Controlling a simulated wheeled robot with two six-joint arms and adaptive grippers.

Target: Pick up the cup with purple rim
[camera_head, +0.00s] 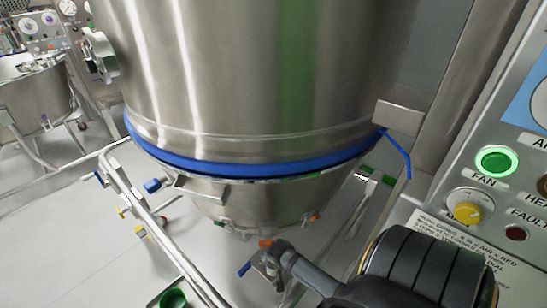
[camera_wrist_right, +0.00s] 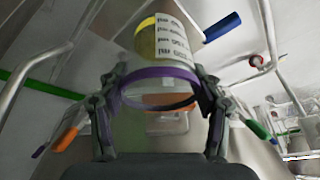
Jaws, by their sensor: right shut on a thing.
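The cup with the purple rim (camera_wrist_right: 158,73) is in the right wrist view, between the two fingers of my right gripper (camera_wrist_right: 160,90). The fingers are closed against its sides, just below the rim. The cup's wall looks clear, and its lower part is hard to make out. In the head view my right gripper (camera_head: 272,258) reaches in from the lower right, below the steel vessel; I cannot make out the cup there. My left gripper is not in view.
Steel frame rails (camera_head: 150,217) stand left; a control panel (camera_head: 480,195) stands right.

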